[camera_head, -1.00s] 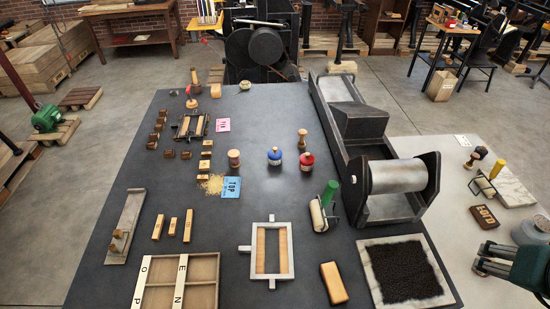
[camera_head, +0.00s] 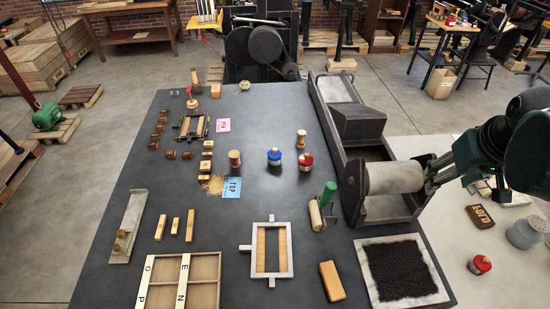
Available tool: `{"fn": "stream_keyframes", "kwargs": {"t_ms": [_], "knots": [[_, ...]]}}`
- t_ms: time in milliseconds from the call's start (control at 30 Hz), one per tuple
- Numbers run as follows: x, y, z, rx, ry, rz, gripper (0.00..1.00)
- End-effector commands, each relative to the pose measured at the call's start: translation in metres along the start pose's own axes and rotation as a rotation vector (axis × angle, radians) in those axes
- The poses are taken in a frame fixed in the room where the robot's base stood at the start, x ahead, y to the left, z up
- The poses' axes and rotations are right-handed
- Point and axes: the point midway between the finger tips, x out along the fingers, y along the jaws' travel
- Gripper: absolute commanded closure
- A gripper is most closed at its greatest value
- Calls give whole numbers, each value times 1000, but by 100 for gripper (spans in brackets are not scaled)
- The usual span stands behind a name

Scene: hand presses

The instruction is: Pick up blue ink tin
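The blue ink tin (camera_head: 274,157) stands upright on the dark table, left of a red tin (camera_head: 306,161), with a small gap between them. My gripper (camera_head: 428,174) is in the air at the right, in front of the end of the big roller press in this view. It is well to the right of the blue tin and apart from it. Its fingers look spread, with nothing seen between them.
A wooden spool (camera_head: 234,158) stands left of the blue tin, and a turned wooden handle (camera_head: 301,139) stands behind the red tin. The roller press (camera_head: 396,178) lies between my gripper and the tins. A green-handled roller (camera_head: 322,206) is in front. Another red tin (camera_head: 480,265) stands on the pale table.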

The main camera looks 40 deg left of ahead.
Motion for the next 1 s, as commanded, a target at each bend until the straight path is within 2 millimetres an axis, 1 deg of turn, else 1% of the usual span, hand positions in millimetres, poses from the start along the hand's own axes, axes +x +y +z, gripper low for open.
{"fn": "stream_keyframes", "kwargs": {"t_ms": [33,100,267,500,767,1000], "knots": [[2,-6,-12,-24,-6,-8,50],[7,-14,-26,-57,-15,-18,50],[18,-34,-57,-132,-37,-41,50],[38,-70,-100,-247,-69,-76,50],[64,-115,-141,-371,-103,-112,50],[90,-162,-174,-486,-132,-145,50]]}}
